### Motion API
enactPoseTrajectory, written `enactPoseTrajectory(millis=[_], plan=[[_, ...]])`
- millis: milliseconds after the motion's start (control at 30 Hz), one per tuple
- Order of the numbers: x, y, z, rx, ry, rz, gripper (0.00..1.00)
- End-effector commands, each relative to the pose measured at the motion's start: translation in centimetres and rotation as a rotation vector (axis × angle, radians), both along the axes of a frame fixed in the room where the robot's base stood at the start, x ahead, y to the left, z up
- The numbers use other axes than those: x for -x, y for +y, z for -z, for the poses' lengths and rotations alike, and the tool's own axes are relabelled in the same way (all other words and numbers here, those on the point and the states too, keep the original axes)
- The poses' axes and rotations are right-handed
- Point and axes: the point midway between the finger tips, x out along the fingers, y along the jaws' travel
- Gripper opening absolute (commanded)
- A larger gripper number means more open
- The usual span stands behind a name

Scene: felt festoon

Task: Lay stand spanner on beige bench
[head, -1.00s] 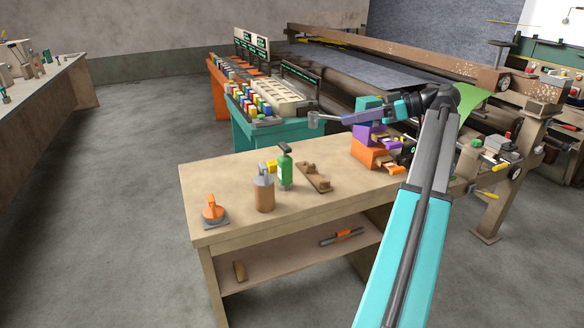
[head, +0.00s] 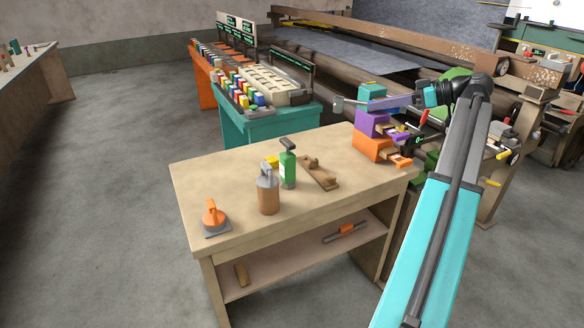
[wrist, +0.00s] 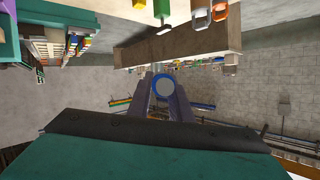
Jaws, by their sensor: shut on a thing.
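My gripper (head: 362,104) is at the far right of the bench, in front of or beside a stack of bins; I cannot tell how far apart they are. It is shut on a grey tool (head: 338,104), which I take to be the stand spanner, its end pointing left. In the wrist view the purple fingers (wrist: 165,98) close around it, and a round grey end with a blue rim (wrist: 164,86) shows between them. Most of the tool is hidden. The beige bench (head: 240,185) stands in the foreground, below and left of my gripper.
On the bench are an orange-handled tool (head: 213,217), a brown canister (head: 268,194), a green bottle (head: 288,169), a wooden plane (head: 318,173) and stacked bins (head: 372,148). The front middle of the top is clear. A teal table (head: 270,125) stands behind.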

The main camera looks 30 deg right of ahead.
Motion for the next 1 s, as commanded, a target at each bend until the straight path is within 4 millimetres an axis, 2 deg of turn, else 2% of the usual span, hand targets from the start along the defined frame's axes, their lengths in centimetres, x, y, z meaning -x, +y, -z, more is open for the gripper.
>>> enactPoseTrajectory(millis=[167,367,567,800,1000], plan=[[-0.6,0.5,0.2,-0.001,-0.001,-0.003,0.0],[-2.3,0.3,2.3,-0.01,0.0,0.056,0.0],[-5.3,-1.1,6.7,-0.024,0.005,0.198,0.0],[-8.9,-3.5,13.1,-0.026,0.009,0.409,0.0],[-10.7,-5.3,17.5,-0.015,0.007,0.564,0.0]])
